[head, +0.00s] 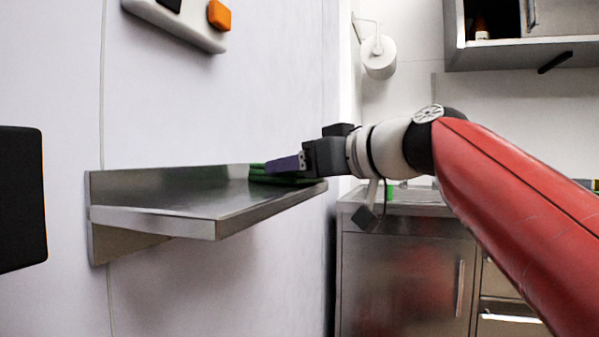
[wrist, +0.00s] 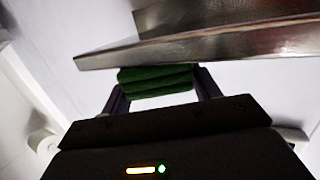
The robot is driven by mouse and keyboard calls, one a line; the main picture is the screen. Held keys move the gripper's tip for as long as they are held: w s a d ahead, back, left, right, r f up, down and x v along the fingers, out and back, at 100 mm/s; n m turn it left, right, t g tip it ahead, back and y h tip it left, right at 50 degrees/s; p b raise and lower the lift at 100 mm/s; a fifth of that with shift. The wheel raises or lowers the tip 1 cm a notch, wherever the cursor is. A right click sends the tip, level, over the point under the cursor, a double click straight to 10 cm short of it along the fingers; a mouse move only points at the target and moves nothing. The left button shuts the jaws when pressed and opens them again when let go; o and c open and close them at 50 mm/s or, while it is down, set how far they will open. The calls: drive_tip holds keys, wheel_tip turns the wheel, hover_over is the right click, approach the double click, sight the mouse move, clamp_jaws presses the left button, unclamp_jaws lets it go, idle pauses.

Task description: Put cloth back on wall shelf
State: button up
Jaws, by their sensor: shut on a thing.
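A folded green cloth (head: 284,180) shows at the far right end of the steel wall shelf (head: 150,212) in the head view. My gripper (head: 283,164) reaches in from the right, level with the shelf top, and is shut on the cloth. In the wrist view the cloth (wrist: 156,82) sits in layers between the two fingers of my gripper (wrist: 162,86), close beside the edge of the shelf (wrist: 220,43). I cannot tell whether the cloth touches the shelf top.
The rest of the shelf top is bare. A white wall rack (head: 182,22) with an orange item (head: 219,15) hangs above. A paper roll (head: 379,58), a steel cabinet (head: 405,280) and an upper cabinet (head: 530,45) stand to the right. A black panel (head: 20,198) is at the left.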

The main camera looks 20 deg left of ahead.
drive_tip(key=shift+f, duration=0.15)
drive_tip(key=o, duration=1)
drive_tip(key=shift+c, duration=0.2)
drive_tip(key=shift+r, duration=0.25)
drive_tip(key=v, duration=1.2)
drive_tip(key=shift+b, duration=0.35)
